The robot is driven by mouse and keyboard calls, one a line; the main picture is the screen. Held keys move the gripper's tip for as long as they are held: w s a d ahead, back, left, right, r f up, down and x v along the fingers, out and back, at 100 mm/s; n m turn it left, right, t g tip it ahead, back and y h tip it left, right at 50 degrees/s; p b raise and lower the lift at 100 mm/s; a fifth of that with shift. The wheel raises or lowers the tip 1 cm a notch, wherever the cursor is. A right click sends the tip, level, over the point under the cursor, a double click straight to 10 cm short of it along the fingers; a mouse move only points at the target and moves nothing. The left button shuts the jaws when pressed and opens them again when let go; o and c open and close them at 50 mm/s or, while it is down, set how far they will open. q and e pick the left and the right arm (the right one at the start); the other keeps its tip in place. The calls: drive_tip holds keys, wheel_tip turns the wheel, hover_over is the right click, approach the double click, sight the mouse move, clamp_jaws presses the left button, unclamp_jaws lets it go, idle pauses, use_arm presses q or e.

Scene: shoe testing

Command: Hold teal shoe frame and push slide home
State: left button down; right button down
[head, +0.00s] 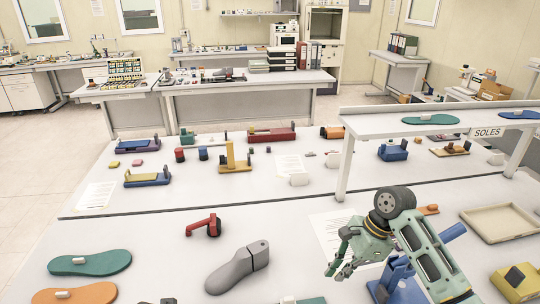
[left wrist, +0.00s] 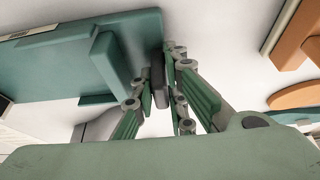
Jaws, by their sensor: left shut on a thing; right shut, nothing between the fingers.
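The teal shoe frame (left wrist: 60,62) fills the upper left of the left wrist view, with a raised teal block (left wrist: 115,62) on it. My left gripper (left wrist: 160,65) is shut on a dark grey upright piece (left wrist: 158,82) beside that block, which seems to belong to the frame. In the head view only a sliver of teal (head: 303,300) shows at the bottom edge; I cannot tell if it is the frame. My right gripper (head: 342,254) is shut and empty above the near table, right of the grey shoe last. The slide cannot be clearly made out.
A grey shoe last (head: 238,267) and a red part (head: 204,225) lie on the near table. A blue fixture (head: 398,284) stands close by my right arm. A raised white shelf (head: 440,122) and a beige tray (head: 500,222) are at the right.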

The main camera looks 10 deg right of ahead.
use_arm(q)
drive_tip(key=c, duration=1.7)
unclamp_jaws()
